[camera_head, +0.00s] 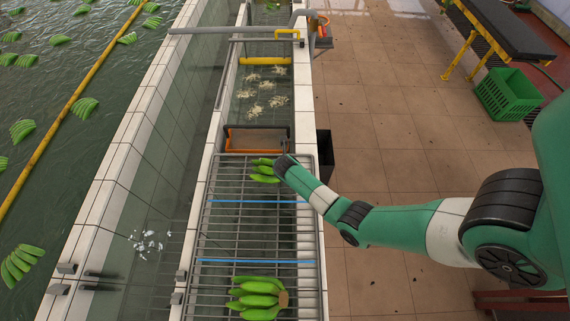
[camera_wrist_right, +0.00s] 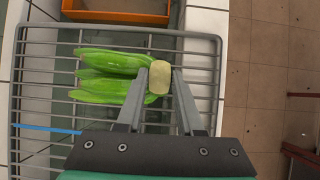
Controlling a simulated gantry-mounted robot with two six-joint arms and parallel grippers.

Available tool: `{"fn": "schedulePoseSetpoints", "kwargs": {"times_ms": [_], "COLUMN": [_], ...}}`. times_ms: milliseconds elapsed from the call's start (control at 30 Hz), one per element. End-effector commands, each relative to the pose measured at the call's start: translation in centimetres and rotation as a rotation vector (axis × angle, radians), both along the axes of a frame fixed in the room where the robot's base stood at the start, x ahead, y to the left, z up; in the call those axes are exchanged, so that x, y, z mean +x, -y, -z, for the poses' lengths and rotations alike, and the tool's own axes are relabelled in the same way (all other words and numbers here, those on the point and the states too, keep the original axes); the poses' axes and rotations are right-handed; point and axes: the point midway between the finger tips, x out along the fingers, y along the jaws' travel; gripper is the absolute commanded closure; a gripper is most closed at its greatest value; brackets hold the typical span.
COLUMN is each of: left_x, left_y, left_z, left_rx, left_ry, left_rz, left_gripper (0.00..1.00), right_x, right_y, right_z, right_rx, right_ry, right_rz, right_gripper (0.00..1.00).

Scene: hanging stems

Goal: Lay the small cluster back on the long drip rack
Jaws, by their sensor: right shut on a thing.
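The small cluster of green bananas (camera_head: 264,172) is at the far end of the long drip rack (camera_head: 240,230), over its bars. It also shows in the right wrist view (camera_wrist_right: 108,75), fingers pointing left and pale cut crown to the right. My right gripper (camera_wrist_right: 160,78) is shut on the crown; in the head view the gripper (camera_head: 281,166) meets the cluster from the right. I cannot tell whether the bananas touch the bars. My left gripper is not in view.
A larger green banana cluster (camera_head: 258,297) lies at the rack's near end. Two blue lines (camera_head: 256,261) cross the rack, with bare bars between. An orange-edged tray (camera_head: 256,139) sits beyond the far end. A black bin (camera_head: 325,155) and a green crate (camera_head: 508,94) stand to the right.

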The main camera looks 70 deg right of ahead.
Motion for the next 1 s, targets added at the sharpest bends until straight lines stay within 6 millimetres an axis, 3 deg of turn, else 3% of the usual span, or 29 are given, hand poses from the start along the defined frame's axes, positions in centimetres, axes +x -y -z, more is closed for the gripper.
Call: {"fn": "schedulePoseSetpoints", "kwargs": {"times_ms": [567,600,700,800,1000], "left_x": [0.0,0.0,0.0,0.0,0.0], "left_y": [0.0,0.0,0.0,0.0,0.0], "left_z": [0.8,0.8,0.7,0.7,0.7], "left_rx": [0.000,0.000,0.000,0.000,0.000], "left_ry": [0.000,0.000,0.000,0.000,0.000], "left_rz": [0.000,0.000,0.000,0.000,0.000], "left_gripper": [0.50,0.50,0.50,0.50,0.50], "right_x": [0.1,0.1,0.1,0.1,0.0], "right_y": [0.1,0.1,0.0,0.0,0.0], "right_z": [0.9,0.9,0.9,0.9,1.0], "right_rx": [-0.002,-0.002,-0.002,-0.001,-0.001], "right_ry": [0.003,0.003,0.003,0.002,0.000], "right_rz": [0.000,0.000,0.000,0.000,0.000], "right_gripper": [1.00,0.62,0.44,0.29,0.29]}}
